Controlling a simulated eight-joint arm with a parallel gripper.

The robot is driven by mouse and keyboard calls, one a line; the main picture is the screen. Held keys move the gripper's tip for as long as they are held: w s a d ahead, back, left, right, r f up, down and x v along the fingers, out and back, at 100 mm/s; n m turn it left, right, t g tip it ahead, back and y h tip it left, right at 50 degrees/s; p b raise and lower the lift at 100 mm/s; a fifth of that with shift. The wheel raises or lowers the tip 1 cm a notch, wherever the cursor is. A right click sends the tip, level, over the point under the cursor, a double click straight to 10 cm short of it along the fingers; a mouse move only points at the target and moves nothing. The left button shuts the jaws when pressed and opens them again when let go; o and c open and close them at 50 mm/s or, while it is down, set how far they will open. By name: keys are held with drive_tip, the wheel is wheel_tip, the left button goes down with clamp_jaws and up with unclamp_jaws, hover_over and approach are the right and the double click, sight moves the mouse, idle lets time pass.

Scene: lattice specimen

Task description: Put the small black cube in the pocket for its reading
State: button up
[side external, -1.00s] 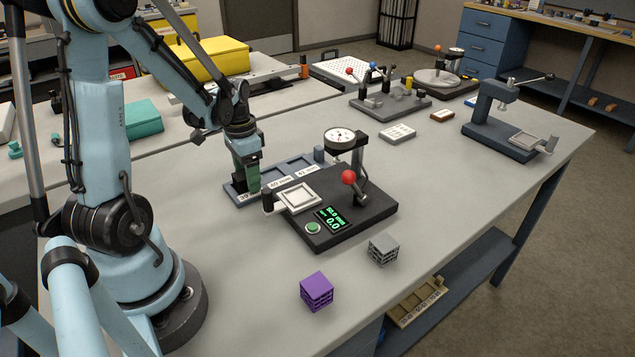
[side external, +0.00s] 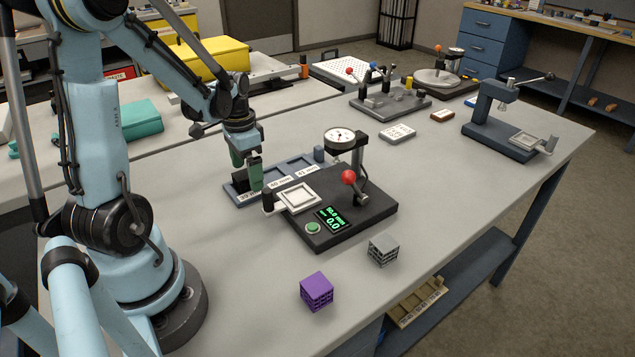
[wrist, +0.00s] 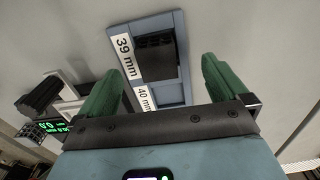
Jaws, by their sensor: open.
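The small black cube (wrist: 157,58) sits in the pocket beside the 39 mm label at the end of the blue tray (wrist: 182,22) in the wrist view. In the side view, the cube (side external: 240,181) is a dark shape at the tray's near-left end, partly hidden by a green finger. My gripper (side external: 248,172) is open just above that end of the tray. In the wrist view, its green fingers (wrist: 160,75) stand apart on either side of the cube, with nothing between them. The 40 mm pocket (wrist: 172,92) is partly visible and looks empty.
The gauge stand (side external: 360,215) with dial, red knob and lit display stands close to the tray's front; its pale plate (side external: 299,198) is empty. A purple lattice cube (side external: 316,291) and a grey lattice cube (side external: 383,250) lie in front.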

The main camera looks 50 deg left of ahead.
drive_tip(key=shift+r, duration=1.85)
wheel_tip(320, 180, up, 12)
drive_tip(key=w+d+f+t, duration=0.1)
drive_tip(key=d+f+t, duration=0.1)
drive_tip(key=d, duration=0.8)
drive_tip(key=w+d+f+t, duration=0.1)
drive_tip(key=d+t, duration=0.3)
drive_tip(key=d, duration=0.5)
drive_tip(key=shift+w+d+f+t, duration=0.2)
drive_tip(key=shift+d+f+t, duration=0.2)
drive_tip(key=shift+f, duration=0.4)
